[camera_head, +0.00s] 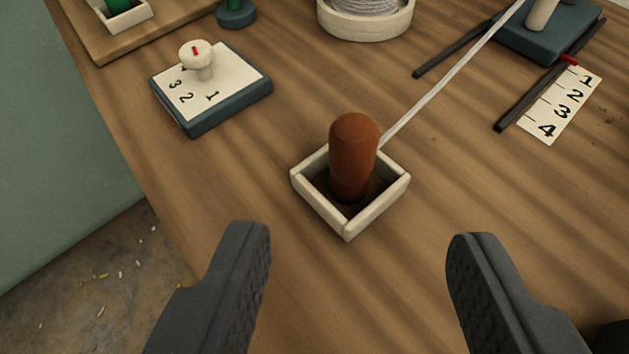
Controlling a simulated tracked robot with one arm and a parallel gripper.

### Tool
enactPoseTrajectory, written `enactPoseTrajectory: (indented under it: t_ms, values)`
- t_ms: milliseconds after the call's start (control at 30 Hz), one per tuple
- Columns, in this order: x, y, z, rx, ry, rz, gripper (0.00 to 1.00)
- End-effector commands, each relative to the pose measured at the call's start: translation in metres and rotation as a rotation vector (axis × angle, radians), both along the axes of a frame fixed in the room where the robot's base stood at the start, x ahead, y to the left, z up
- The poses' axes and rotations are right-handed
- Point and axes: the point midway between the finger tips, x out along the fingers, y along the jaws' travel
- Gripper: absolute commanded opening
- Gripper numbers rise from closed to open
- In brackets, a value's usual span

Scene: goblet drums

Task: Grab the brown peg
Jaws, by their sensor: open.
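The brown peg (353,155) stands upright in a small cream square box (349,227) on the wooden table. A pale cord or strip reaches the peg's box from the upper right, passing behind the peg. My gripper (358,245) is open, with its two dark fingers spread wide at the bottom of the view. The fingers are nearer the camera than the peg, one to its left and one to its right. Nothing is between them, and they appear not to touch the peg or box.
A blue-based dial (212,88) with a cream knob sits at upper left. A round spool (366,18) stands at the back. A blue slider (545,35) on dark rails and a number card (562,105) are at right. The table's left edge drops to the floor.

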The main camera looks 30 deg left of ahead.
Motion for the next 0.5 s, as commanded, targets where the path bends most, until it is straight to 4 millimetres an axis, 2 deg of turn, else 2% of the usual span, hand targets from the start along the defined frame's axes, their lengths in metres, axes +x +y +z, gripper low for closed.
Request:
enactPoseTrajectory:
  t_ms: [333,500]
  values:
    - [0.044,0.019,-0.027,-0.002,-0.002,-0.002,0.48]
    - [0.055,0.024,-0.034,-0.002,-0.001,-0.002,0.48]
